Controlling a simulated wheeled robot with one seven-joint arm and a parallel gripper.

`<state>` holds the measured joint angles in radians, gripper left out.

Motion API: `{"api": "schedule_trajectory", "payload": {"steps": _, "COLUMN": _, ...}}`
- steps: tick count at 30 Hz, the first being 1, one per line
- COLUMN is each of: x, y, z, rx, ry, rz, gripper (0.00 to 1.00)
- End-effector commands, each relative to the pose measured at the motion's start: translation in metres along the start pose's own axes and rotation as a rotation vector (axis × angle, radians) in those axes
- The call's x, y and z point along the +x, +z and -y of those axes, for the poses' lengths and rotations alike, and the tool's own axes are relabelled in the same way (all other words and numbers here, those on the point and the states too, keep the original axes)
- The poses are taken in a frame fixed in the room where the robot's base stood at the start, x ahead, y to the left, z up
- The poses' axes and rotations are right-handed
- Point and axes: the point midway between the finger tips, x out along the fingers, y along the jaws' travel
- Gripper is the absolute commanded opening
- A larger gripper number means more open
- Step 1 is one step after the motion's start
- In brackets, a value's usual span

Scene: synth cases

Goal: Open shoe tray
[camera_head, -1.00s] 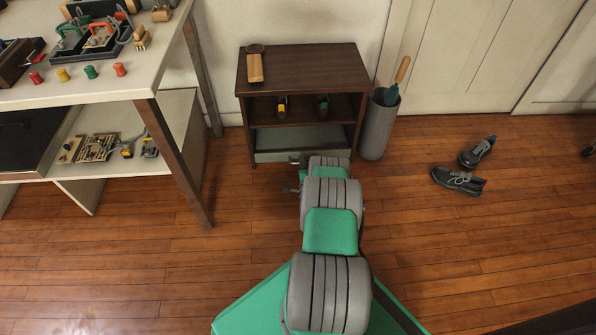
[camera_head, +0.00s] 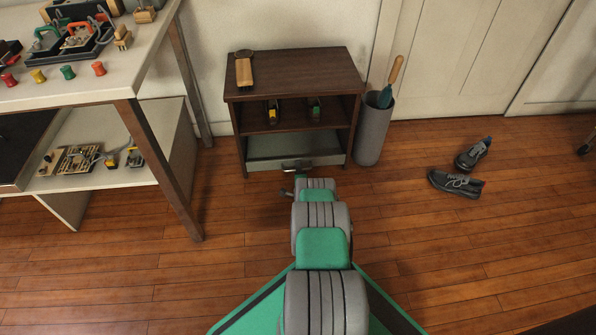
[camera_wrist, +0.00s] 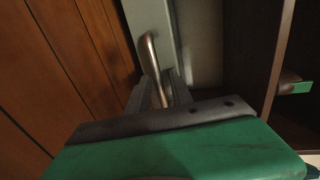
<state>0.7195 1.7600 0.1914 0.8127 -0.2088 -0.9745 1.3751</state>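The shoe tray (camera_head: 262,151) is the grey-green drawer in the bottom of the dark wooden cabinet (camera_head: 238,140). It lies below the middle shelf and seems about level with the cabinet front. A metal bar handle (camera_head: 297,163) sits on its front. In the wrist view the handle (camera_wrist: 151,52) runs down between the two grey fingers of my gripper (camera_wrist: 161,88). The fingers are close together around it and look shut on it, though their contact is partly hidden. The pale tray front (camera_wrist: 152,15) is just beyond them.
A brush (camera_head: 244,71) lies on the cabinet top. A grey bin (camera_head: 372,132) stands close at the cabinet's right. A workbench (camera_head: 135,82) with a leg is at the left. Dark shoes (camera_head: 455,184) lie on the floor at right. The wooden floor before the cabinet is otherwise clear.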

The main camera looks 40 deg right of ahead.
Motion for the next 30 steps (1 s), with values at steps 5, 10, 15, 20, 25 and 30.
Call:
{"api": "schedule_trajectory", "payload": {"steps": 5, "x": -0.0001, "y": 0.0, "z": 0.0, "rx": 0.0, "ry": 0.0, "rz": 0.0, "gripper": 0.11}}
{"api": "schedule_trajectory", "payload": {"steps": 10, "x": -0.0001, "y": 0.0001, "z": -0.0001, "rx": 0.0, "ry": 0.0, "rz": 0.0, "gripper": 0.0}}
{"api": "schedule_trajectory", "payload": {"steps": 15, "x": -0.0001, "y": 0.0002, "z": -0.0001, "rx": 0.0, "ry": 0.0, "rz": 0.0, "gripper": 0.0}}
{"api": "schedule_trajectory", "payload": {"steps": 20, "x": -0.0002, "y": 0.0003, "z": -0.0002, "rx": 0.0, "ry": 0.0, "rz": 0.001, "gripper": 0.0}}
{"api": "schedule_trajectory", "payload": {"steps": 25, "x": -0.0002, "y": 0.0003, "z": -0.0003, "rx": 0.0, "ry": 0.0, "rz": 0.001, "gripper": 0.0}}
{"api": "schedule_trajectory", "payload": {"steps": 30, "x": -0.0002, "y": 0.0004, "z": -0.0003, "rx": 0.0, "ry": 0.001, "rz": 0.001, "gripper": 0.0}}
